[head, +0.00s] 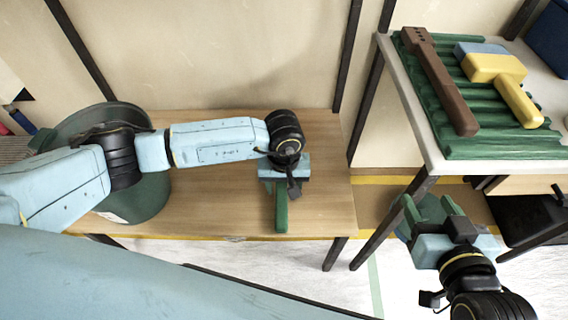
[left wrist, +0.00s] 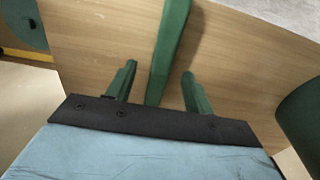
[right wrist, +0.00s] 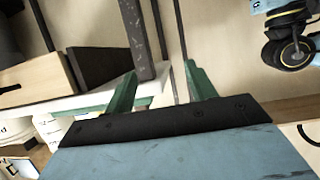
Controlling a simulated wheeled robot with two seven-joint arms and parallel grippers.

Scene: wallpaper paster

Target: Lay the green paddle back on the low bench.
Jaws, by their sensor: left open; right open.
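The green paddle (head: 281,212) lies on the low bench (head: 325,210), near its front edge; its far part is hidden under my left gripper. In the left wrist view the green bar of the paddle (left wrist: 170,45) runs between the two fingers, with a gap on each side. My left gripper (left wrist: 158,82) is open over the bench and not closed on the paddle. My right gripper (head: 430,203) is open and empty beside the table at the right; its spread fingers also show in the right wrist view (right wrist: 160,83).
A dark green bucket (head: 150,200) stands on the bench at the left, behind my left arm. The table (head: 408,95) at the right holds a ridged green mat (head: 490,147), a brown tool (head: 445,90) and a yellow-and-blue tool (head: 515,95). The bench's right end is clear.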

